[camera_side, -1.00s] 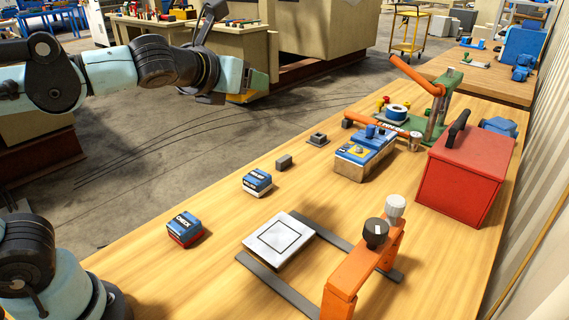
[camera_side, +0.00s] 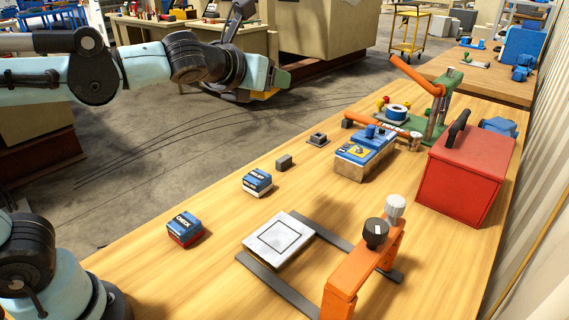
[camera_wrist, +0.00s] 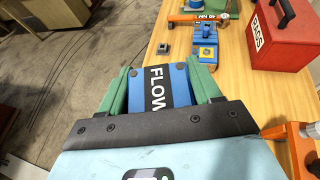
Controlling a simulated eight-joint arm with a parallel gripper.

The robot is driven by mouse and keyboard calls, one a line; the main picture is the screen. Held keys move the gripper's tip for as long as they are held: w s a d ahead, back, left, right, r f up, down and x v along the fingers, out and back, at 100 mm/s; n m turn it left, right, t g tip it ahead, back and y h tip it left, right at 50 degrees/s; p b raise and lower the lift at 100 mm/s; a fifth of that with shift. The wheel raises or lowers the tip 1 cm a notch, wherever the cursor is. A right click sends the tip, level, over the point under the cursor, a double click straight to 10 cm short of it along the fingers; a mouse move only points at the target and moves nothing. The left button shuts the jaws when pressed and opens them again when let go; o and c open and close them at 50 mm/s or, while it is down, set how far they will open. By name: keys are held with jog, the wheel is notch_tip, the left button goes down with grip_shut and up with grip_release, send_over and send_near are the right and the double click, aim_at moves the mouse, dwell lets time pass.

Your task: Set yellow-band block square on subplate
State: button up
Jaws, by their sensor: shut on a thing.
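My gripper (camera_side: 276,84) is at the upper left of the side view, held in the air beyond the bench's left edge. Its green fingers are shut on a blue-topped block (camera_wrist: 174,80) with a black FLOW label in the wrist view. A yellow strip of this yellow-band block (camera_side: 264,96) shows under the fingers in the side view; the rest is hidden. The subplate (camera_side: 278,230), a pale plate with a black square outline, lies flat and bare on the bench, well below and right of my gripper.
A red-band block (camera_side: 185,230) and a white-band block (camera_side: 257,182) stand left of the plate. An orange bracket with knobs (camera_side: 362,268) rises close to its right. A blue fixture (camera_side: 365,153), red toolbox (camera_side: 464,174) and green clamp (camera_side: 437,115) stand farther back.

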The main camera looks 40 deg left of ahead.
jog(key=w+d+f, duration=0.2)
jog(key=w+d, duration=0.2)
jog(key=w, duration=0.3)
jog(key=m+h, duration=0.3)
send_over(371, 202)
notch_tip(371, 202, down, 17)
jog(key=shift+t, duration=0.3)
jog(key=shift+f, duration=5.3)
jog(key=shift+w+f, duration=0.1)
jog(key=shift+f, duration=0.1)
jog(key=o, duration=1.4)
jog(key=shift+r, duration=0.15)
